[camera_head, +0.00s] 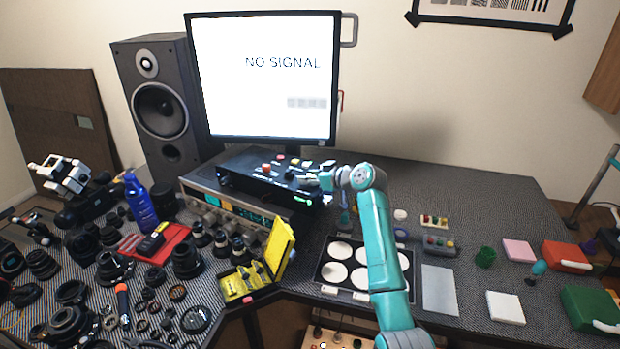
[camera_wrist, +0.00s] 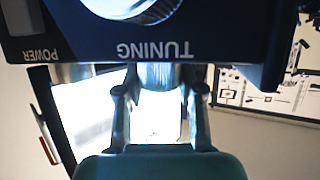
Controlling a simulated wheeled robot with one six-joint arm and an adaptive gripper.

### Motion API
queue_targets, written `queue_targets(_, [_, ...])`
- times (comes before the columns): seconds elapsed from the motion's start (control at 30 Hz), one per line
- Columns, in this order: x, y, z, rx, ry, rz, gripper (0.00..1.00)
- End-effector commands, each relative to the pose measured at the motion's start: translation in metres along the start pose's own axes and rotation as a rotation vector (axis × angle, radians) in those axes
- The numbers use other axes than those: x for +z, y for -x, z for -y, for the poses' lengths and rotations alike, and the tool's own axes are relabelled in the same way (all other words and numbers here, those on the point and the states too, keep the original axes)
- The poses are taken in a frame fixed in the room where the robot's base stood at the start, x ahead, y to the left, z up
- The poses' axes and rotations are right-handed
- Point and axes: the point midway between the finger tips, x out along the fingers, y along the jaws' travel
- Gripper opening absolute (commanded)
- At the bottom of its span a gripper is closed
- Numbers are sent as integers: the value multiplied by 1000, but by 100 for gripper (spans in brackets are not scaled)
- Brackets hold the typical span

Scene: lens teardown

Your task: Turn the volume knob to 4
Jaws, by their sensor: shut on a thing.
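A black radio unit (camera_head: 240,180) with small knobs and buttons on its top sits on a silver receiver in front of the monitor. My gripper (camera_head: 325,179) is at the unit's right end. In the wrist view, the unit's dark panel (camera_wrist: 90,48) appears upside down, with the words POWER and TUNING and part of a large round knob (camera_wrist: 130,5). My gripper (camera_wrist: 158,95) is shut on a grey cylindrical knob (camera_wrist: 156,75) at the panel's edge, one finger on each side. No volume label or number scale is readable, so the knob's setting cannot be told.
The silver receiver (camera_head: 205,204) is below the unit. The monitor (camera_head: 265,85) reading NO SIGNAL stands close behind, with a speaker (camera_head: 160,105) to its left. A yellow case (camera_head: 235,284) is open in front. Lenses crowd the left; a tray (camera_head: 325,268) lies under my arm.

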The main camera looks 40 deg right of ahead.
Motion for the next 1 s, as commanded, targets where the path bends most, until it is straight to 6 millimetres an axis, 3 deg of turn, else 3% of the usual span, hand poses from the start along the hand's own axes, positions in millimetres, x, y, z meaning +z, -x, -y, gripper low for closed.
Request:
queue_targets(0.37, [0, -1, 2, 137, -55, 0, 3])
queue_targets(1.0, [0, -2, 1, 676, -278, 1, 3])
